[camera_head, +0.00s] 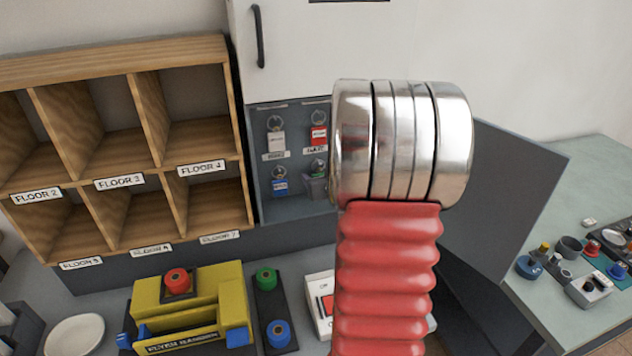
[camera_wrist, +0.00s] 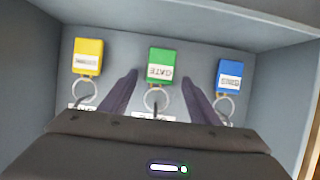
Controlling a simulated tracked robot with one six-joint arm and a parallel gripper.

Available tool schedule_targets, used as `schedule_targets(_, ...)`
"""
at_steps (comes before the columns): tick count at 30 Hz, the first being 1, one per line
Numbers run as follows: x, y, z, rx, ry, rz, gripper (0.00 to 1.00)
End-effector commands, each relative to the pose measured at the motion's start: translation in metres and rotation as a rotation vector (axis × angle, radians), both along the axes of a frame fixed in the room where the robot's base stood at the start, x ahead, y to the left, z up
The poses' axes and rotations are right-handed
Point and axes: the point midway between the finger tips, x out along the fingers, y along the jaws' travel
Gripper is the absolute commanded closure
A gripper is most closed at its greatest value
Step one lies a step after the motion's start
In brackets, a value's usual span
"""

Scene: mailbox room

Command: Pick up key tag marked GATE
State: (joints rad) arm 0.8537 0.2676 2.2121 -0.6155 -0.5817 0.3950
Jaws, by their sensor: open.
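The green key tag marked GATE (camera_wrist: 161,66) hangs by a metal ring in the middle of a grey cabinet compartment in the wrist view. Its label reads upside down there. My gripper (camera_wrist: 160,77) is open, with one dark finger on each side of the green tag and its ring. The fingers look apart from the tag; I cannot tell how deep they reach.
In the wrist view a yellow tag (camera_wrist: 88,56) hangs left and a blue tag (camera_wrist: 229,76) right, close to the fingers. The head view shows the open key cabinet (camera_head: 262,209), a wooden mail rack (camera_head: 232,100), a yellow device (camera_head: 205,288) and a cluttered side table (camera_head: 590,160).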

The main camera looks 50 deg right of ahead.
Motion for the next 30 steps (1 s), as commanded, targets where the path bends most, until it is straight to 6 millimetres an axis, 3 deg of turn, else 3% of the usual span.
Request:
schedule_targets(4,0.0,0.0002,0.0,0.0,0.0,0.0,0.45)
schedule_targets(22,0.0002,0.0004,0.0,0.0,0.0,0.001,0.87)
schedule_targets(30,0.0004,0.0006,0.0009,0.0,0.0,0.001,0.87)
